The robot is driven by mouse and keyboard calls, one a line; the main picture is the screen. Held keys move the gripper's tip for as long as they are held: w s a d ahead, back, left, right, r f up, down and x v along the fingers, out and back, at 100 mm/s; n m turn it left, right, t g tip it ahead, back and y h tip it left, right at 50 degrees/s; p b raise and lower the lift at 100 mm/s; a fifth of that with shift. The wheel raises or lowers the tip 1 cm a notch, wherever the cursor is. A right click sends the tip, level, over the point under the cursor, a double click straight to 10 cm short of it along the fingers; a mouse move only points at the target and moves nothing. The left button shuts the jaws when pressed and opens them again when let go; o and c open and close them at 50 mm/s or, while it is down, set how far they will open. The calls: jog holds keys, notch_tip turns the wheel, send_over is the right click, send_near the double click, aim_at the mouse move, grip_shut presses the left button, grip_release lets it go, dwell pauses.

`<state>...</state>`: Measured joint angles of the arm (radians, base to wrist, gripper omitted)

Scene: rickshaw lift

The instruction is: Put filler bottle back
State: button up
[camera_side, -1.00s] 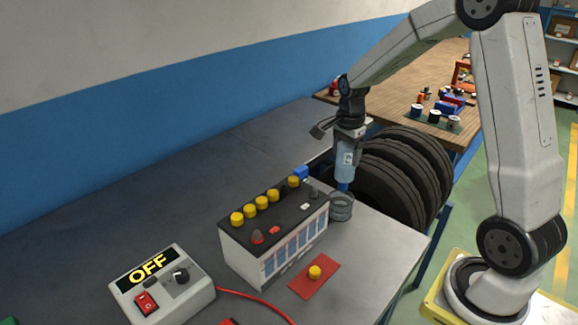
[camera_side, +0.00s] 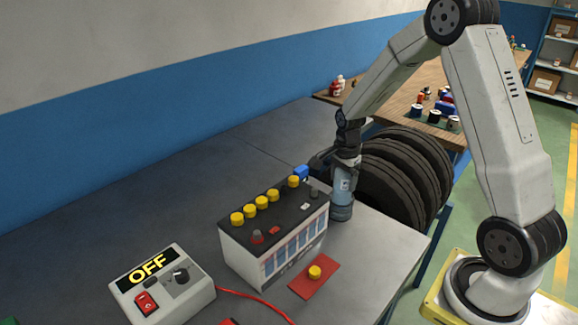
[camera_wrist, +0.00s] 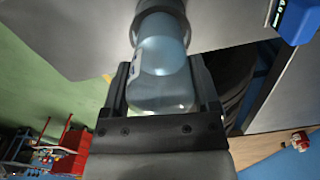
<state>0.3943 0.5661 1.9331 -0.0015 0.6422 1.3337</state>
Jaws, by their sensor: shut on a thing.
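The filler bottle (camera_side: 343,187) is a translucent blue bottle, upright with its lower end inside the grey ring holder (camera_side: 341,212) on the bench, right of the battery. My gripper (camera_side: 346,168) is above the holder and shut on the bottle's upper part. In the wrist view the bottle (camera_wrist: 163,75) lies between the two dark fingers of my gripper (camera_wrist: 165,88), and its far end enters the round holder (camera_wrist: 160,10). The bottle's tip is hidden inside the holder.
The battery (camera_side: 275,232) with yellow caps stands close left of the holder, a blue piece (camera_side: 301,172) at its back corner. A loose yellow cap (camera_side: 314,272) sits on a red mat (camera_side: 300,285). An OFF switch box (camera_side: 162,285) is front left. Tyres (camera_side: 400,175) stand behind right.

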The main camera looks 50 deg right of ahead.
jog(key=shift+f, duration=0.55)
jog(key=o, duration=1.3)
jog(key=shift+c, duration=0.2)
jog(key=shift+r, duration=0.15)
notch_tip(320, 180, up, 13)
jog(key=shift+f, duration=0.15)
jog(key=s+a+f+n+t, duration=0.1)
jog(key=s+a+f+n, duration=0.2)
jog(key=s+a+n, duration=0.2)
jog(key=s+a+f+n+t, duration=0.1)
jog(key=s+a+f+n, duration=0.2)
jog(key=s+a+n, duration=0.3)
jog(key=shift+a+f+n+t, duration=0.15)
jog(key=shift+a+n+t, duration=0.15)
jog(key=shift+a+n, duration=3.25)
